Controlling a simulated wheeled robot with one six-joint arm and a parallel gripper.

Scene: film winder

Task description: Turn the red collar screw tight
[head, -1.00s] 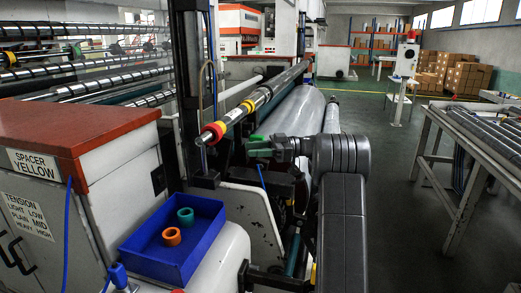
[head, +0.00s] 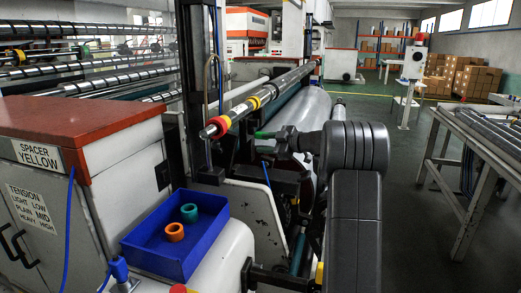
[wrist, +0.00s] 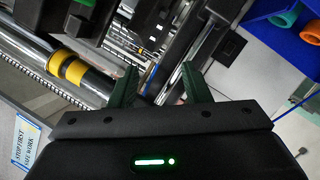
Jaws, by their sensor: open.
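The red collar (head: 217,126) is a ring near the close end of the steel shaft (head: 240,112), beside a yellow ring (head: 226,120). Its screw is too small to make out. My gripper (head: 265,134) is to the right of the red collar and apart from it, with green fingers partly hidden behind my wrist. In the wrist view my gripper (wrist: 159,66) is open and empty. There a yellow band (wrist: 70,67) on a steel shaft lies left of the fingers. I see no red collar in that view.
A blue tray (head: 170,262) holds an orange ring (head: 174,232) and a teal ring (head: 189,213). A red-topped cabinet (head: 75,118) stands at left. A large pale roll (head: 300,108) lies beyond my gripper. A roller table (head: 470,150) stands at right, with open floor before it.

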